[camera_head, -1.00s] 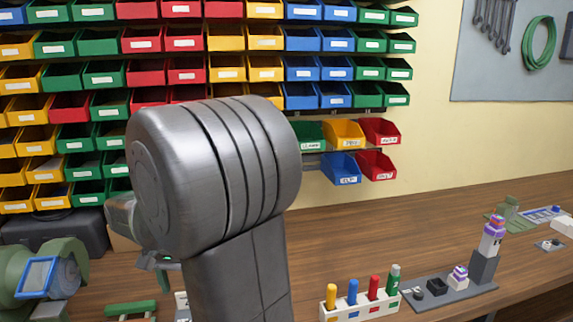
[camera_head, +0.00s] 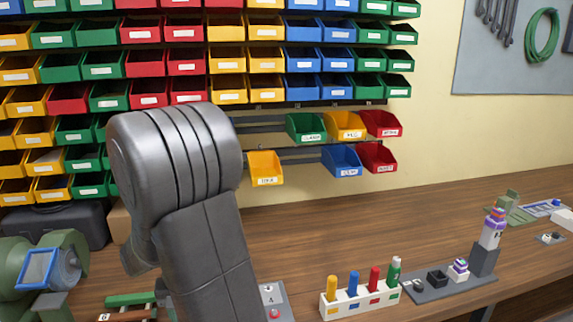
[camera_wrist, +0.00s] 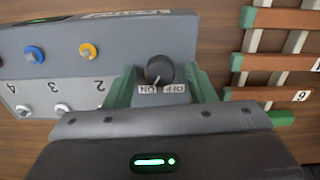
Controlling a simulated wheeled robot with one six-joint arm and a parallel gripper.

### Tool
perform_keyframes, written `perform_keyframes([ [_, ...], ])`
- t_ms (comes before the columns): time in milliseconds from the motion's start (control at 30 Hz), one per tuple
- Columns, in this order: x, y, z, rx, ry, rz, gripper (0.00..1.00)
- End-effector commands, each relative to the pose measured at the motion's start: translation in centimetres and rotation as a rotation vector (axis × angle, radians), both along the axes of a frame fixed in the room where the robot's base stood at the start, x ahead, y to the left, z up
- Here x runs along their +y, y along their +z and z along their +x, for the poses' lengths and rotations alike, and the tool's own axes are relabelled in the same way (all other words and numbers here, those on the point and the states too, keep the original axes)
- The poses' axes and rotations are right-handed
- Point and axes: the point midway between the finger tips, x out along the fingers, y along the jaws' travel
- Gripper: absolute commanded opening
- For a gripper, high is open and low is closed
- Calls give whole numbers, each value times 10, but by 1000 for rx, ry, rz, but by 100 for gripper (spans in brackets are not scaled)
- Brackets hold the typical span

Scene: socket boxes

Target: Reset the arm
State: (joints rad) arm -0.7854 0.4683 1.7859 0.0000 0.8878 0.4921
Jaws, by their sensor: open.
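My gripper (camera_wrist: 163,82) shows in the wrist view with its two green fingers apart. It is empty, and its fingers sit on either side of a dark round knob (camera_wrist: 159,69) marked ON and OFF on a grey switch box (camera_wrist: 120,52). I cannot tell whether the fingers touch the knob. In the head view my arm hides the gripper, and part of the box (camera_head: 270,294) shows at the arm's lower right.
A wooden rack (camera_wrist: 285,62) stands close to the right in the wrist view. In the head view, a white holder (camera_head: 360,304) with coloured pegs and a grey tray (camera_head: 450,287) are to the right. Coloured bins (camera_head: 265,168) line the wall. A green machine (camera_head: 40,265) is at left.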

Motion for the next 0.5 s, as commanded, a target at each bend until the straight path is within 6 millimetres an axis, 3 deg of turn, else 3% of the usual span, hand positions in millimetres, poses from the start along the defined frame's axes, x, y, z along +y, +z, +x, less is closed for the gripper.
perform_keyframes([
  [500, 0, 0, 0, 0, 422, 0, 50],
])
